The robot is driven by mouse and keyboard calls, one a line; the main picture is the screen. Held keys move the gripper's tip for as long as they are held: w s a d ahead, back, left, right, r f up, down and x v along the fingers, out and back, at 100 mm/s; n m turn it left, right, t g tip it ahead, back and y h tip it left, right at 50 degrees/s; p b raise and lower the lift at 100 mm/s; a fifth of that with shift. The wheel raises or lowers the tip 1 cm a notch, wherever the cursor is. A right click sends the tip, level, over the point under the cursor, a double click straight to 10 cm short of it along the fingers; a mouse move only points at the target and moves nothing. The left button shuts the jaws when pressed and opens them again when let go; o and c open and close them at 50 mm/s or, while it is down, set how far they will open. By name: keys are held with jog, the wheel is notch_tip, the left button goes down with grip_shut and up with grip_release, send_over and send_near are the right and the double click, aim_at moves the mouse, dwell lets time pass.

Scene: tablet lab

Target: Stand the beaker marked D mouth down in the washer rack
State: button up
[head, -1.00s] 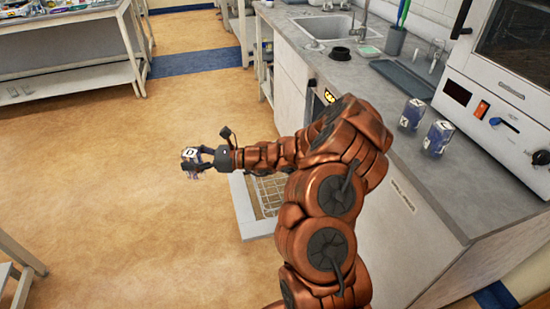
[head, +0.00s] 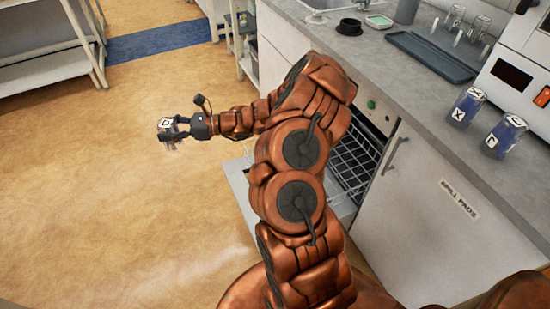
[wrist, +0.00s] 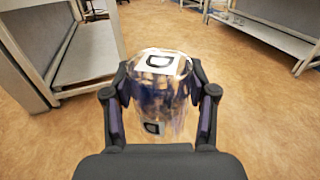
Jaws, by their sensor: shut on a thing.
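The clear beaker marked D (head: 166,125) is held out over the floor at the left in the head view. My gripper (head: 182,129) is shut on it. In the wrist view the beaker (wrist: 158,90) sits between both fingers, with a D label on its upward end and another on its side. Its lower end is hard to make out, so I cannot tell where the mouth is. The wire washer rack (head: 358,158) shows inside the open washer under the counter, partly behind my arm. The lowered washer door (head: 238,182) is also partly hidden by my arm.
Two other marked beakers (head: 467,107) (head: 506,136) stand on the grey counter (head: 425,120). A dark tray (head: 430,57), a sink and a white oven-like machine (head: 519,73) are also there. A shelf bench (head: 50,55) stands back left. The floor around the gripper is clear.

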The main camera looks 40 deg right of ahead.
jog(key=s+d+f+m+t+h+b, duration=0.1)
jog(key=s+d+f+b, duration=0.1)
jog(key=d+f+b, duration=0.7)
jog(key=s+d+f+m+t+h+b, duration=0.15)
jog(key=d+f+b, duration=0.25)
jog(key=d+f, duration=0.55)
jog(key=shift+s+d+f+b, duration=1.55)
jog(key=shift+d+f+b, duration=0.8)
jog(key=shift+f, duration=0.4)
jog(key=shift+s+d+f+b, duration=1.55)
jog(key=shift+d+f+b, duration=0.55)
jog(key=shift+d+f, duration=0.55)
jog(key=shift+s+d+f+b, duration=1.55)
jog(key=shift+d+f+b, duration=0.75)
jog(key=shift+f, duration=0.5)
jog(key=shift+f, duration=0.35)
jog(key=o, duration=1.3)
jog(key=shift+c, duration=0.2)
notch_tip(320, 180, up, 10)
